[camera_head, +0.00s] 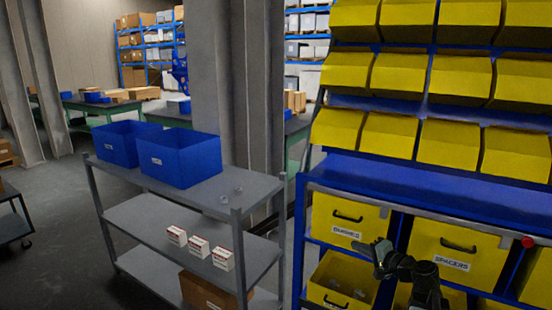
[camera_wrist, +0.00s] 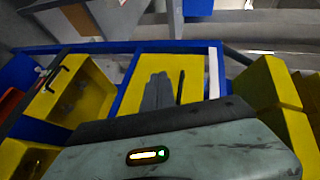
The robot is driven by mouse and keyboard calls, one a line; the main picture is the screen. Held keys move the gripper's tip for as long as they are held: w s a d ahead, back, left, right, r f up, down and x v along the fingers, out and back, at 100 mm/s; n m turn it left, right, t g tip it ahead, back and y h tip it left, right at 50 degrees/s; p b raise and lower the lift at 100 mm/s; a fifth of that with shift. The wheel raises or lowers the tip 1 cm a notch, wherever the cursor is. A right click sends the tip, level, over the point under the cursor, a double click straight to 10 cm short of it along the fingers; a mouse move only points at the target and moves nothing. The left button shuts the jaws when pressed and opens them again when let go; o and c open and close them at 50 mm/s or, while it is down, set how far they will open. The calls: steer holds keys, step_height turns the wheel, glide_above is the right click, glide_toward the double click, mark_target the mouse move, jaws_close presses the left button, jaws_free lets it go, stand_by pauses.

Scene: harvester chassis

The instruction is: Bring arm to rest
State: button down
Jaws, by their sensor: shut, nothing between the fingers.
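My gripper (camera_head: 362,248) is in the lower right of the head view, in front of the yellow drawers of the blue rack. Its fingers point left and it is empty. In the wrist view my gripper's fingers (camera_wrist: 158,92) lie together against a yellow surface behind them. My arm is bent and runs down to the bottom edge of the head view. Whether the arm touches the drawers cannot be told.
The blue rack (camera_head: 375,170) with several yellow bins fills the right side. A drawer labelled SPACERS (camera_head: 455,250) is close behind my arm. A grey shelf cart (camera_head: 212,198) with two blue bins and small white boxes (camera_head: 198,246) stands left.

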steer(key=s+a+f+n+g, duration=0.2)
steer(key=a+f+n+g, duration=0.25)
steer(key=a, duration=0.75)
steer(key=s+a+f+n+g, duration=0.35)
steer(key=a+f, duration=0.25)
steer(key=a, duration=0.6)
steer(key=s+a+f+n+g+h, duration=0.1)
steer(key=s+f+n+g+h, duration=0.15)
steer(key=s+f, duration=0.25)
steer(key=s+d+f+g+h, duration=0.2)
steer(key=s+d, duration=0.3)
steer(key=d, duration=0.3)
steer(key=shift+g+h, duration=0.65)
steer(key=shift+h, duration=0.2)
steer(key=shift+s+n, duration=0.1)
steer(key=shift+n, duration=0.15)
